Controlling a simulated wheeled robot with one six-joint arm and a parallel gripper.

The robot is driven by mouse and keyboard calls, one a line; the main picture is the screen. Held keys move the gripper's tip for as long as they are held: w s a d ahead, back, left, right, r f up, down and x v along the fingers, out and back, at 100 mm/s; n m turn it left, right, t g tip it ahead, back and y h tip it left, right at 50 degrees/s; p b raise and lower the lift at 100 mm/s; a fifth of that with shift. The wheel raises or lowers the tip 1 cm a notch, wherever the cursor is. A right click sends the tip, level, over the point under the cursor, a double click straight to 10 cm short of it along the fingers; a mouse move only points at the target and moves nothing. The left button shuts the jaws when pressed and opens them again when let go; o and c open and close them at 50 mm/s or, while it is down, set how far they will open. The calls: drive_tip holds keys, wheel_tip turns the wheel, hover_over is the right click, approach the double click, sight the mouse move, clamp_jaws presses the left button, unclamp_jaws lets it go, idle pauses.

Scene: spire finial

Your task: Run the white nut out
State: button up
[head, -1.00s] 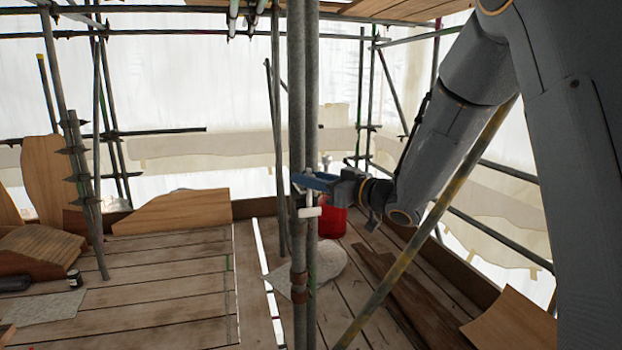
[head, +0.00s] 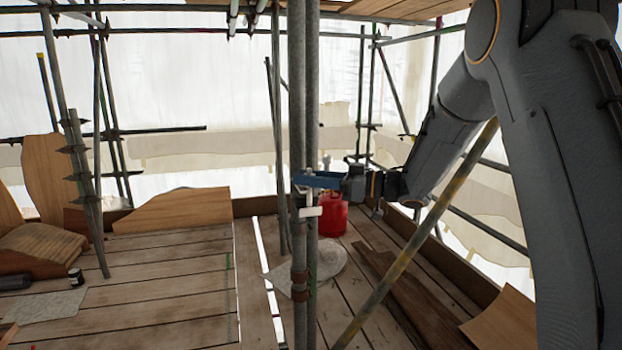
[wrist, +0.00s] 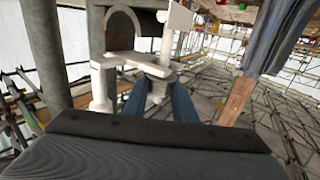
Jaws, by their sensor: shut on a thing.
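A white clamp (head: 311,211) sits on the paired grey upright poles near the middle of the head view. It also shows close up in the wrist view (wrist: 128,60), against a pole. My gripper (head: 308,180) reaches in from the right, its blue fingers just above the clamp's white lower bar. In the wrist view my gripper (wrist: 157,88) has its two blue fingers either side of the white nut (wrist: 157,90), shut on it. The nut is partly hidden by the fingers, so its thread and how far it sits along the bolt cannot be seen.
A slanting yellowed pole (head: 420,230) crosses below my forearm. Boards (head: 180,210) lie at the left. A brown post (wrist: 238,100) is at the right in the wrist view.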

drive_tip(key=shift+w+d+r, duration=0.15)
drive_tip(key=shift+w, duration=0.05)
drive_tip(key=o, duration=1)
drive_tip(key=shift+d, duration=0.15)
drive_tip(key=shift+o, duration=0.2)
drive_tip(key=shift+a, duration=0.2)
drive_tip(key=b+v, duration=0.2)
drive_tip(key=v, duration=0.6)
drive_tip(key=shift+a, duration=0.1)
